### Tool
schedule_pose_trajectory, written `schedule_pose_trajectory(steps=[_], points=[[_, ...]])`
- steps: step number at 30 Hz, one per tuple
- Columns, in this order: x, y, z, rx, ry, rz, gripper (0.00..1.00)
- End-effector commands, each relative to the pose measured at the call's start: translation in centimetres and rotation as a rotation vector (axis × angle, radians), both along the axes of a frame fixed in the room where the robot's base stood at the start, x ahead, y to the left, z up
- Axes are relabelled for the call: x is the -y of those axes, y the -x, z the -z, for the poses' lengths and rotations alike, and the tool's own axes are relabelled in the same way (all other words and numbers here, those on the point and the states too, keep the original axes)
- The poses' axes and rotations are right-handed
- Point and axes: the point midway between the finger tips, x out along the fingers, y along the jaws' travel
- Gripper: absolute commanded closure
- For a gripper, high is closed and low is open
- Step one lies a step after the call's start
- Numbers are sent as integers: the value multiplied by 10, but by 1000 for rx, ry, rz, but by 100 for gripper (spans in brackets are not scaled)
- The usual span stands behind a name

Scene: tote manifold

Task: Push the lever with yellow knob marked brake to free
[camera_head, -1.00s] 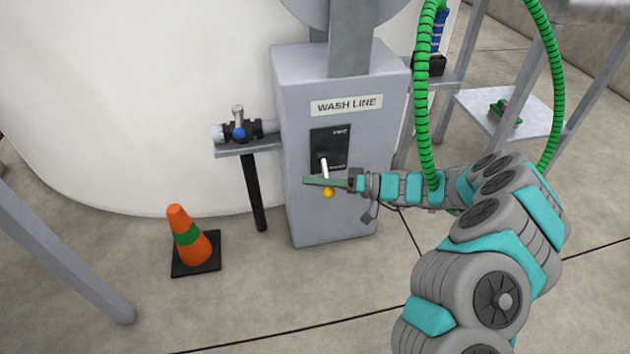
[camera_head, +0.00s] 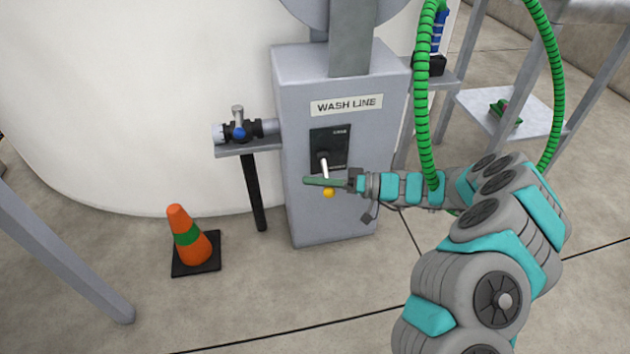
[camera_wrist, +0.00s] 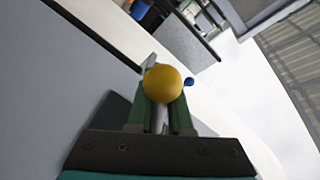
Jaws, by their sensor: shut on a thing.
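The lever (camera_head: 325,170) has a pale shaft and a yellow knob (camera_head: 328,192). It comes out of a black panel (camera_head: 330,147) on the front of the grey cabinet and points downward. The lettering on the panel is too small to read. My gripper (camera_head: 320,182) reaches in from the right and is shut on the lever shaft just above the knob. In the wrist view the yellow knob (camera_wrist: 163,83) sits at the tips of the two green fingers, with the shaft between them. The fingers hide part of the shaft in the head view.
The grey cabinet (camera_head: 350,215) is labelled WASH LINE. A pipe valve with a blue knob (camera_head: 239,132) stands at its left. An orange cone (camera_head: 188,235) is on the floor at left. A green hose (camera_head: 423,110) and a shelf (camera_head: 505,112) are at right.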

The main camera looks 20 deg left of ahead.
Motion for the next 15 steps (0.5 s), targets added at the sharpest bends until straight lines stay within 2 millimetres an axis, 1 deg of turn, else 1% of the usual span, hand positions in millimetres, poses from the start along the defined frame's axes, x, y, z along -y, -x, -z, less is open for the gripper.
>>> schedule_pose_trajectory(steps=[8, 15], points=[[1, 0, 0, -7, 5, 2, 100], [3, 1, -5, -73, 47, 4, 100]])
